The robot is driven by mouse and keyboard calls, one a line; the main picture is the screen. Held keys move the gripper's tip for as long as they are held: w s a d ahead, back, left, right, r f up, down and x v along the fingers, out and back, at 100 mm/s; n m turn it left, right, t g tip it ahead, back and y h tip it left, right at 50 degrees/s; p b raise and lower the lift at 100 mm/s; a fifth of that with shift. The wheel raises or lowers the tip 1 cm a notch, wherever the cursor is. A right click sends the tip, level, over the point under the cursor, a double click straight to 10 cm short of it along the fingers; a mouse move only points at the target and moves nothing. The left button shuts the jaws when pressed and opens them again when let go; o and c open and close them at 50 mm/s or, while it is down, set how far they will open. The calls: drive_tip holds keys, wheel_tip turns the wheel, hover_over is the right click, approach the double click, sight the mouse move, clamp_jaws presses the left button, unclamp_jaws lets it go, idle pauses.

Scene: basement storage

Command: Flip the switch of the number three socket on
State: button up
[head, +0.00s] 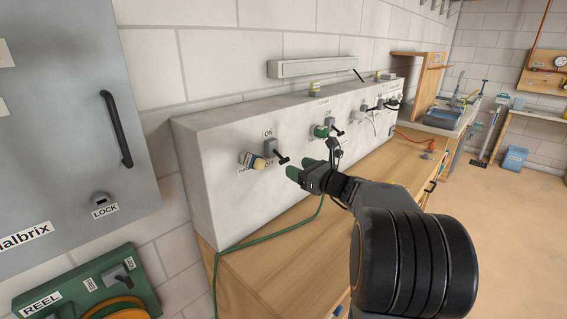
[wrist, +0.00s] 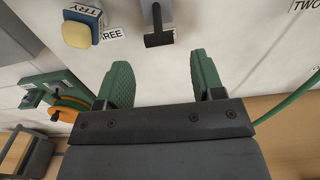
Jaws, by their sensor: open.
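My gripper (head: 303,168) has green fingers, open and empty. In the wrist view (wrist: 160,70) the lever is ahead, between the fingers' lines, apparently not touched.
Other sockets and levers (head: 330,126) sit farther right on the box (head: 220,150). A green cable (head: 270,240) runs along the wooden bench (head: 300,265) below. A grey cabinet (head: 70,130) and a green reel unit (head: 85,285) stand left.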

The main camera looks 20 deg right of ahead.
sight(284, 161)
drive_tip(key=x, duration=0.6)
drive_tip(key=shift+w+a, duration=0.1)
drive_tip(key=shift+w, duration=0.1)
drive_tip(key=shift+c, duration=0.3)
